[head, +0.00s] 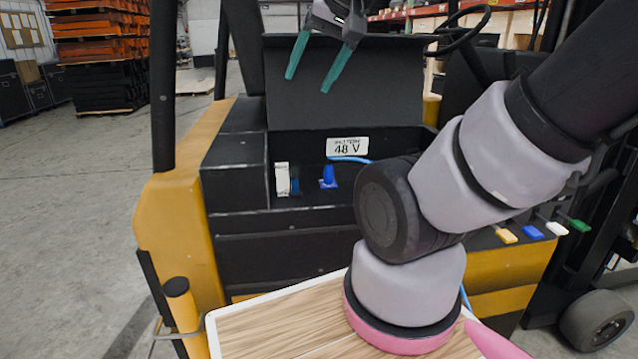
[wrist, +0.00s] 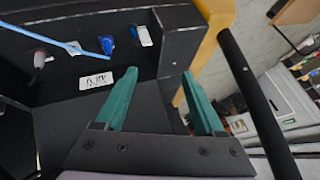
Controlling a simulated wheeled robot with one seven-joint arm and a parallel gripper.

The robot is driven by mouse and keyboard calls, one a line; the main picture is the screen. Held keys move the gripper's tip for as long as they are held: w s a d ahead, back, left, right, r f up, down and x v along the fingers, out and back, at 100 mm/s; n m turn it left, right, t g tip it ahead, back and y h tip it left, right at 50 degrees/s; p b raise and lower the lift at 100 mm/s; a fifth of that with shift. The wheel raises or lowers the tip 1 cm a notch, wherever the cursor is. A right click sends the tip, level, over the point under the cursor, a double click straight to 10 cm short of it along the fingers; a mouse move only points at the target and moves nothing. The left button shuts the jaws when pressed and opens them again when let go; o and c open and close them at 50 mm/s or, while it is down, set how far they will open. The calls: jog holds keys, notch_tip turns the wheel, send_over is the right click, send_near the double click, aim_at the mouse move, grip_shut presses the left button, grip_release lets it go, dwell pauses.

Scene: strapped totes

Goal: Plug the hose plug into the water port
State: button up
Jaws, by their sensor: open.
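A blue upright fitting (head: 328,178) stands in the dark battery bay of the yellow truck; it also shows in the wrist view (wrist: 106,45). A thin blue hose (head: 350,160) runs beside it, its far part hidden behind my arm. In the wrist view the hose (wrist: 55,38) comes in from the left and ends close to the fitting. I cannot tell which part is the hose plug and which the water port. My gripper (head: 308,84) is open and empty, with green fingers, above the bay and in front of the raised lid. Its fingers also show in the wrist view (wrist: 160,73).
A white piece (head: 282,178) with a blue part beside it stands left in the bay. A "48 V" label (head: 347,147) is on the back wall. The raised black lid (head: 350,85) stands behind. A grey connector (wrist: 40,58) shows in the wrist view. A wooden board (head: 270,325) lies in front.

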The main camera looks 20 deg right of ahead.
jog(key=w+d+f+m+g, duration=0.2)
jog(key=w+d+f+m, duration=0.2)
jog(key=w+f+m, duration=0.1)
jog(key=w+d+f+m+g, duration=0.2)
jog(key=w+d+f+m, duration=0.3)
jog(key=w+f+m, duration=0.1)
jog(key=w+d+f+m+g, duration=0.2)
jog(key=w+d+f+m, duration=0.3)
jog(key=w+f, duration=0.2)
jog(key=shift+w+f+m+g+h, duration=0.1)
jog(key=shift+w+m+g+h, duration=0.25)
jog(key=shift+w, duration=0.25)
jog(key=shift+d+f, duration=0.15)
send_over(329, 171)
jog(key=shift+w+d+f, duration=0.15)
jog(key=shift+f, duration=0.75)
jog(key=shift+w+d+f, duration=0.1)
jog(key=shift+w+f, duration=0.05)
jog(key=shift+f, duration=0.8)
jog(key=shift+w+d+f, duration=0.15)
jog(key=shift+f, duration=0.75)
